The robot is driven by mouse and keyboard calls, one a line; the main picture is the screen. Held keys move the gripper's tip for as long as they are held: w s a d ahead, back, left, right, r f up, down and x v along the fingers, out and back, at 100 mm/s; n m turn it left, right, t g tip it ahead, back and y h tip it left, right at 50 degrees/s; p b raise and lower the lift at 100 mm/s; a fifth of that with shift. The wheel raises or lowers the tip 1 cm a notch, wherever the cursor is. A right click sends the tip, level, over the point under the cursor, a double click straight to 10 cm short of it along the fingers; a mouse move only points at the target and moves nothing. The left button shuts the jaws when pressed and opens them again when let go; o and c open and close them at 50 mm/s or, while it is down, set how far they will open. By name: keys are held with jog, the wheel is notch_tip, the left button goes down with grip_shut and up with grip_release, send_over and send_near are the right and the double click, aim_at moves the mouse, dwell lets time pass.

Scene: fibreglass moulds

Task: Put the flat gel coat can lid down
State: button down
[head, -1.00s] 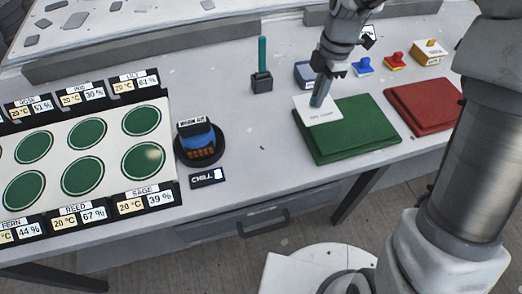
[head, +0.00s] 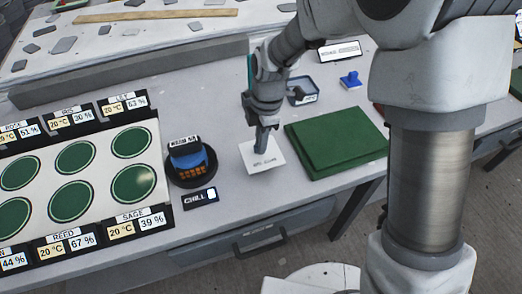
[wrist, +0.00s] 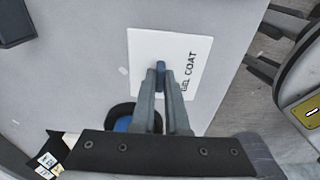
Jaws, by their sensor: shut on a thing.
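The flat gel coat can lid (head: 257,168) is a thin white square plate marked "GEL COAT". It lies level over the bare grey table, between the blue object in a round dark dish and the green pad; I cannot tell whether it touches the table. In the wrist view the lid (wrist: 150,45) shows its face and a small blue knob (wrist: 161,68) in the middle. My gripper (head: 262,148) points down at the lid. In the wrist view my gripper (wrist: 161,80) has its fingertips closed on the knob.
The round dark dish with a blue object (head: 190,162) stands left of the lid, near a "CHILL" sign (head: 199,198). A panel with green discs (head: 75,158) is farther left. The green pad (head: 335,142) lies right. A blue-rimmed tray (head: 302,90) and blue stamp (head: 350,79) sit behind.

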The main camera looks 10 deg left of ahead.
jog(key=shift+f, duration=1.8)
jog(key=shift+f+b, duration=0.15)
jog(key=shift+b, duration=0.25)
jog(key=c, duration=0.9)
grip_release()
